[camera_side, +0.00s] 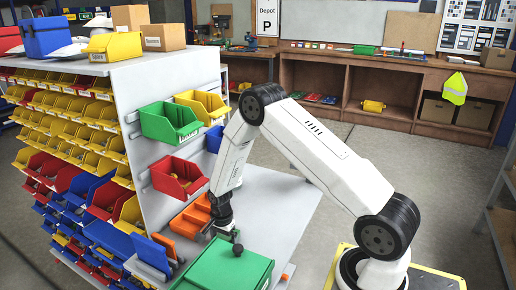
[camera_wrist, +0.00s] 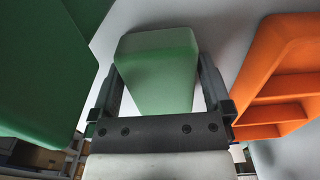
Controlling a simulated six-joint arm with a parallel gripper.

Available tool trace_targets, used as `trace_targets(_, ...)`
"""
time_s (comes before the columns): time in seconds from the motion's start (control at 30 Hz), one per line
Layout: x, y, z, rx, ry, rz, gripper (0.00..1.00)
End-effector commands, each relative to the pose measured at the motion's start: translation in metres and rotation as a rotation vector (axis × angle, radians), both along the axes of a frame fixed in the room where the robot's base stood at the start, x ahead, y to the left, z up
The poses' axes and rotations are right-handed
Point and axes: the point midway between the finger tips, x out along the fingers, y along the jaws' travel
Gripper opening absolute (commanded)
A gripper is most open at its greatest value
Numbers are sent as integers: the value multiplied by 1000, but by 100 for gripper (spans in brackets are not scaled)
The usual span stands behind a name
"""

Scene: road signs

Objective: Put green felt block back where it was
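The green felt block (camera_wrist: 158,60) sits between my gripper's two dark fingers in the wrist view. Its sides meet both fingers, and its wide pale-green end faces away from the wrist. My gripper (camera_wrist: 157,75) looks shut on it. In the side view my gripper (camera_side: 226,228) points down, just above and behind a large green box (camera_side: 225,268).
Orange bins (camera_side: 190,217) stand left of my gripper; an orange bin (camera_wrist: 285,75) is close on the right in the wrist view. A green surface (camera_wrist: 40,75) is close on the left. A red bin (camera_side: 178,178) and green bin (camera_side: 170,122) hang on the panel above.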

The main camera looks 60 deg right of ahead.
Motion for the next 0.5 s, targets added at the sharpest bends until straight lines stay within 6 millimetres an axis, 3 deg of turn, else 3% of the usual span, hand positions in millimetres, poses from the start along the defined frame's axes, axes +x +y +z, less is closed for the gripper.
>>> trace_targets(0.27, 0, 0, 2, 0, 0, 0, 100)
trace_targets(0.5, 1, 0, 17, -1, -2, 0, 100)
